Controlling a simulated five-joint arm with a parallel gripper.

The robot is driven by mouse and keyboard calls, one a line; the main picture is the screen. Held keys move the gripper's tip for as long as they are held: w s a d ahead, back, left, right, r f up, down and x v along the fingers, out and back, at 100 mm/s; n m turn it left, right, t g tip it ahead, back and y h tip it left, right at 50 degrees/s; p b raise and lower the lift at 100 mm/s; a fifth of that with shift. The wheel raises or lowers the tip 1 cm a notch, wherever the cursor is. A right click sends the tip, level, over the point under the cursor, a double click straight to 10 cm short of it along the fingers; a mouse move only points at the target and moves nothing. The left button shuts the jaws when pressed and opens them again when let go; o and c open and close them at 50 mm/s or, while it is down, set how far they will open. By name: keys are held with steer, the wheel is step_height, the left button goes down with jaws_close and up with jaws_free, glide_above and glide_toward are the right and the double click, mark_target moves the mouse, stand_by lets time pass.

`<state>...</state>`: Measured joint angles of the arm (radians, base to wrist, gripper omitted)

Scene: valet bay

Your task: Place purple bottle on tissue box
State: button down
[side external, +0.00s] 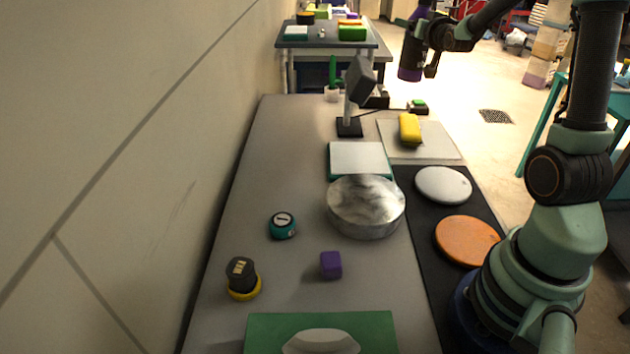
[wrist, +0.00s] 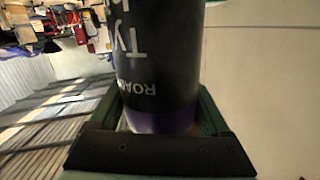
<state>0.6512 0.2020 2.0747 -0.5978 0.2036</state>
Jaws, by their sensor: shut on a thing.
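The purple bottle (side external: 410,58) is in my gripper (side external: 430,60), high in the air past the far right part of the table. In the wrist view the bottle (wrist: 160,60) has a dark label with pale lettering and a purple band, and it sits between the two jaws. My gripper is shut on it. A green box with a pale rounded top piece (side external: 320,338) at the near edge of the side view looks like the tissue box. It is cut off by the frame and far from my gripper; nothing is seen resting on it.
The grey table (side external: 270,175) holds a round metal tin (side external: 365,207), a purple cube (side external: 331,265), a teal round item (side external: 282,225), a black-and-yellow item (side external: 242,278), a white-topped box (side external: 360,160), a lamp (side external: 358,85) and a yellow object (side external: 409,130). White (side external: 443,184) and orange discs (side external: 467,241) lie at right.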

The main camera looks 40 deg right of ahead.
steer(key=s+d+f+m+g+h, duration=0.1)
steer(key=s+d, duration=0.2)
steer(key=d, duration=0.3)
steer(key=s+d+f+m+g+h, duration=0.1)
steer(key=s+d+g+h, duration=0.1)
steer(key=s+d, duration=0.35)
step_height(320, 180, down, 19)
steer(key=w+d, duration=0.1)
steer(key=w, duration=0.1)
steer(key=shift+f, duration=0.1)
jaws_free()
steer(key=shift+f, duration=0.15)
